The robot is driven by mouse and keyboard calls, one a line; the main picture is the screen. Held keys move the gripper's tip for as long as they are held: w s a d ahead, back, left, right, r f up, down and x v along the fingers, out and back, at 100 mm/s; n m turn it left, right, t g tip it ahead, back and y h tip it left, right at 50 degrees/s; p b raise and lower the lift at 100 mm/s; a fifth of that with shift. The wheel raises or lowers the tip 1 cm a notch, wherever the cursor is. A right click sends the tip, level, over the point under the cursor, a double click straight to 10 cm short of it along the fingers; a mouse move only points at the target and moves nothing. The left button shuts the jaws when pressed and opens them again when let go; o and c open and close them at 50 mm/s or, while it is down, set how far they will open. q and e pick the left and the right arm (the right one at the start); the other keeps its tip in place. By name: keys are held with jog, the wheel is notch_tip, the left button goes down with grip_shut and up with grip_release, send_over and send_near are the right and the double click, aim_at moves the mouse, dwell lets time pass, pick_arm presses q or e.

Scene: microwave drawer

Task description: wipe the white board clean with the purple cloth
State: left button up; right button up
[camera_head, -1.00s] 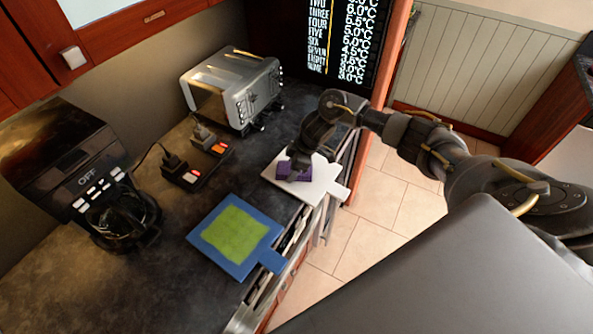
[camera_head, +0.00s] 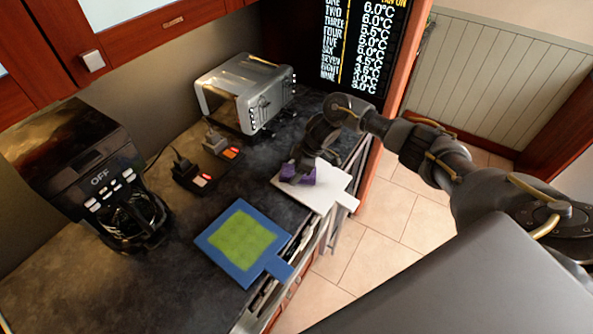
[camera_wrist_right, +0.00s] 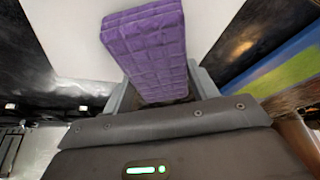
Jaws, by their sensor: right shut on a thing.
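The white board (camera_head: 325,198) lies on the dark counter near its front edge, its handle pointing toward the room. It also fills the upper middle of the right wrist view (camera_wrist_right: 72,40). My right gripper (camera_head: 299,172) is over the far-left part of the board, shut on the purple cloth (camera_head: 301,176). In the right wrist view the cloth (camera_wrist_right: 146,45) looks like a thick, creased block between the fingers, over the board. I cannot tell whether it presses on the surface. No marks show on the visible part of the board. My left gripper is not in view.
A blue board with a green centre (camera_head: 243,242) lies left of the white board. A toaster (camera_head: 250,92) stands behind, a coffee maker (camera_head: 95,180) at left. A power strip (camera_head: 207,172) with plugs sits between them. The counter's front edge is close by.

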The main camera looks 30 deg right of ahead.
jog(key=shift+r+p, duration=0.35)
jog(key=shift+r, duration=3.2)
